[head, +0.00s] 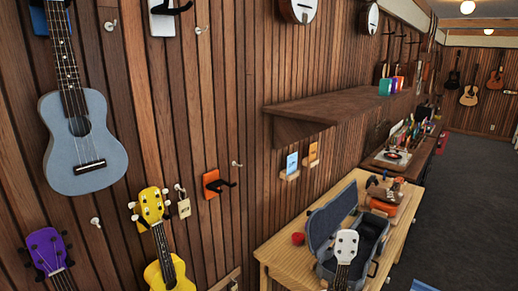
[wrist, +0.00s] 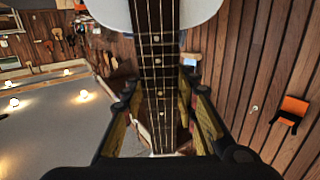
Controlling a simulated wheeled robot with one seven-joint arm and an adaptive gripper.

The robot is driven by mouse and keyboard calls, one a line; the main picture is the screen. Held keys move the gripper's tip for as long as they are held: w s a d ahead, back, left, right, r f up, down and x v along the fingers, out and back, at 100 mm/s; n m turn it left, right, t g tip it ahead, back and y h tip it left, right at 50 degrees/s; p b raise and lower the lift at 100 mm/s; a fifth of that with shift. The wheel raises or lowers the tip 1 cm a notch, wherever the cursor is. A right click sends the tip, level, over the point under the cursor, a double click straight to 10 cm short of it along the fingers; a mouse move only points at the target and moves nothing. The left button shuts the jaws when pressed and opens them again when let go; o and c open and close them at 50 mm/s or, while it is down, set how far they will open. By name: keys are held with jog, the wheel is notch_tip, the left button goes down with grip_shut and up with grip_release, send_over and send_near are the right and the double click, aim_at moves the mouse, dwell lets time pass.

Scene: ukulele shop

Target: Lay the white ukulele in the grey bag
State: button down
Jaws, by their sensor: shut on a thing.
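The white ukulele shows its white headstock (head: 346,243) at the bottom of the head view, with the neck running down out of the picture. In the wrist view its white body (wrist: 200,12) is at the top edge and its dark neck runs down between the fingers. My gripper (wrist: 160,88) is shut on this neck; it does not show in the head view. The grey bag (head: 331,213) stands open on a wooden table, its lid raised on the left. The headstock covers part of the bag in the head view; I cannot tell the gap between them.
The wooden table (head: 282,252) also bears a red object (head: 298,238) and orange-brown items (head: 383,192). A brown shelf (head: 330,108) juts out above it. Blue (head: 84,145), yellow (head: 165,270) and purple (head: 48,247) ukuleles hang at left, near an orange hook (head: 212,184).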

jog(key=s+a+f+y+b, duration=0.1)
jog(key=s+a+f+b, duration=0.1)
jog(key=f, duration=0.7)
jog(key=s+a+f+n+y+b, duration=0.1)
jog(key=s+a+f+b, duration=0.2)
jog(key=f, duration=0.7)
jog(key=s+a, duration=0.2)
jog(key=shift+s+f+b, duration=0.15)
jog(key=shift+s+b, duration=0.15)
jog(key=shift+a, duration=0.1)
